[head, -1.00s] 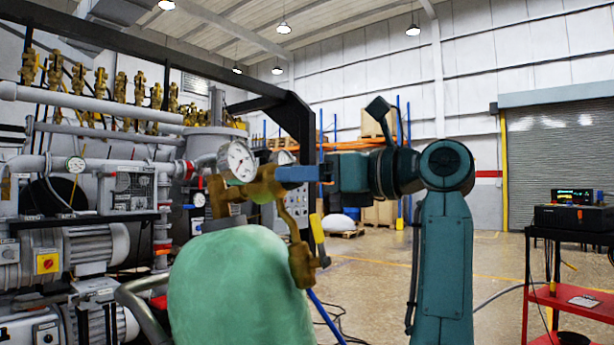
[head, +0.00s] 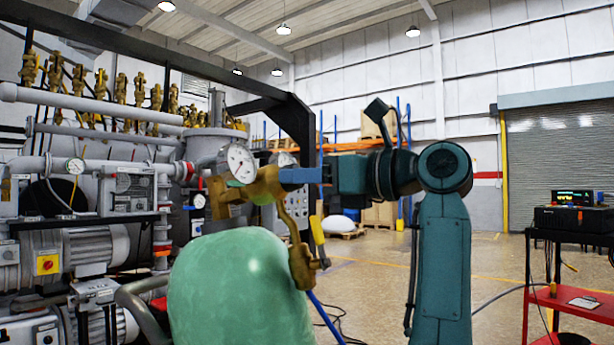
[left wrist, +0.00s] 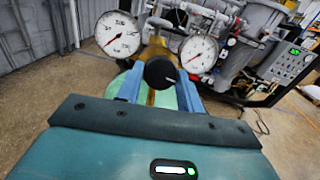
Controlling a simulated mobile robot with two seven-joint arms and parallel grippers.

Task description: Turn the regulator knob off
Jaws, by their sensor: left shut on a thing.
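The regulator knob (left wrist: 160,72) is round and black with a white mark, which points to the right in the left wrist view. It sits on a brass regulator body (head: 262,187) above a green gas cylinder (head: 240,290). My left gripper (left wrist: 159,76) has its blue fingers on both sides of the knob and is shut on it. In the head view the left gripper (head: 292,176) reaches the regulator from the right, and the knob is hidden by the fingers. My right gripper is in neither view.
A white dial gauge (head: 237,163) stands on the regulator; two gauges flank the knob in the left wrist view. A brass fitting (head: 301,265) with a yellow-handled part (head: 317,230) hangs below. Furnace pumps and pipes fill the left. A red cart (head: 575,300) stands at right.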

